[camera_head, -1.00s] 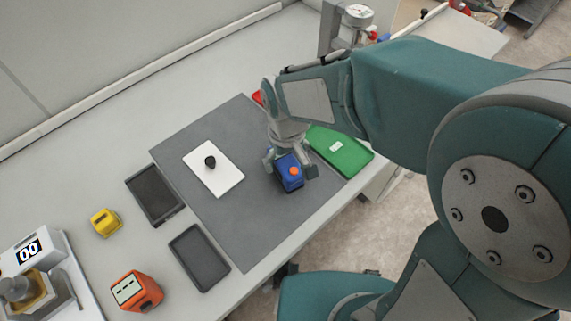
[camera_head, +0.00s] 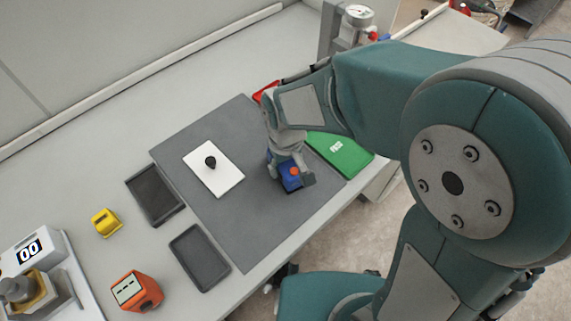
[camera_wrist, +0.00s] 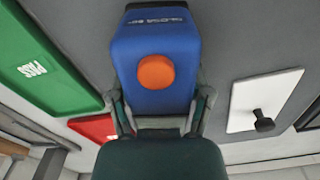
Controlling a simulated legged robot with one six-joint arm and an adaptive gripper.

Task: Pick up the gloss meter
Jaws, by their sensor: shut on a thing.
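The gloss meter (camera_wrist: 178,42) is a blue block with an orange round button and the lettering "GLOSS 60" on its end. In the head view the gloss meter (camera_head: 291,181) is on the dark grey mat (camera_head: 240,225), partly covered by my gripper. My gripper (camera_head: 291,172) reaches down over it with its fingers on either side. In the wrist view my gripper (camera_wrist: 158,112) has its fingers shut at the meter's sides. I cannot tell whether the meter's underside touches the mat.
A green PASS tray (camera_head: 342,156) and a red tray (camera_head: 266,92) lie near my gripper. A white panel with a black knob (camera_head: 226,181) lies on the mat. Two dark trays (camera_head: 203,262), a yellow block (camera_head: 106,222) and an orange device (camera_head: 137,291) stand to the left.

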